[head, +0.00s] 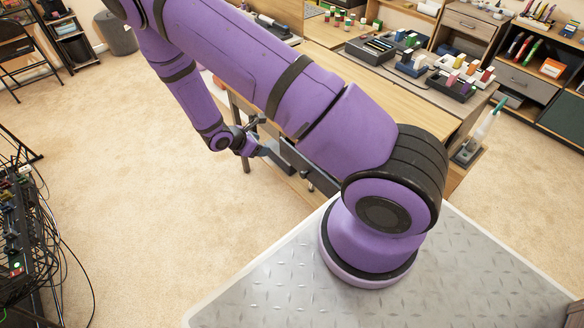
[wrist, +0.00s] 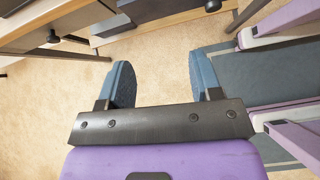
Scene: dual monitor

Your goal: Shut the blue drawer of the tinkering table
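My gripper (wrist: 162,82) is open and empty, with its two blue-grey fingers well apart and carpet showing between them. In the head view my gripper (head: 263,138) is beside the near side of the wooden tinkering table (head: 322,70), low, below the tabletop. A dark drawer (wrist: 140,10) with a wooden panel and a black knob shows ahead of the fingers at the top of the wrist view, apart from them. It appears to stick out from the table, but my arm hides most of that side in the head view. I cannot tell its colour surely as blue.
A wooden front with a black knob (wrist: 52,36) is at the upper left of the wrist view. Trays of small items (head: 410,60) stand on the table. A cable-covered rack (head: 20,235) is at far left. Open carpet (head: 140,180) lies left of the table.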

